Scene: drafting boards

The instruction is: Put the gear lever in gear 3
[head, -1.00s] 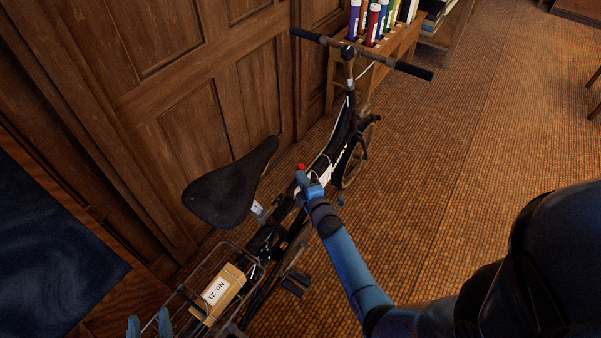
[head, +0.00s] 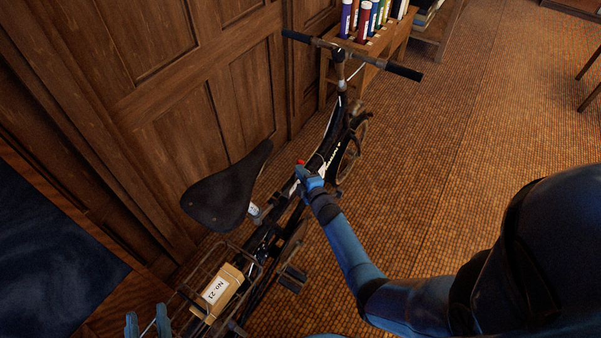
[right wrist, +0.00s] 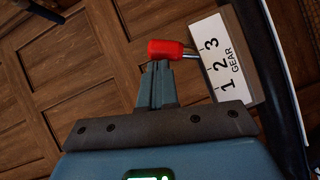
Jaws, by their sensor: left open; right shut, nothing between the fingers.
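The gear lever has a red knob (right wrist: 168,49) on a thin metal shaft, beside a white plate (right wrist: 223,62) marked 1, 2, 3 and GEAR in the right wrist view. The shaft meets the plate's side near the 2 and 3; I cannot tell exactly which. In the head view the red knob (head: 300,162) shows small on the bicycle's frame. My right gripper (right wrist: 160,65) is shut and empty, its fingertips right at the knob; contact is unclear. It covers part of the lever area in the head view (head: 308,174). My left gripper (head: 148,322) is open at the lower left.
The bicycle has a black saddle (head: 226,192), handlebars (head: 350,57) and a rear wire basket holding a cardboard box (head: 217,291). Wood panelling (head: 180,130) stands close on the left. A rack of coloured tubes (head: 365,22) is behind. The floor (head: 490,120) to the right is clear.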

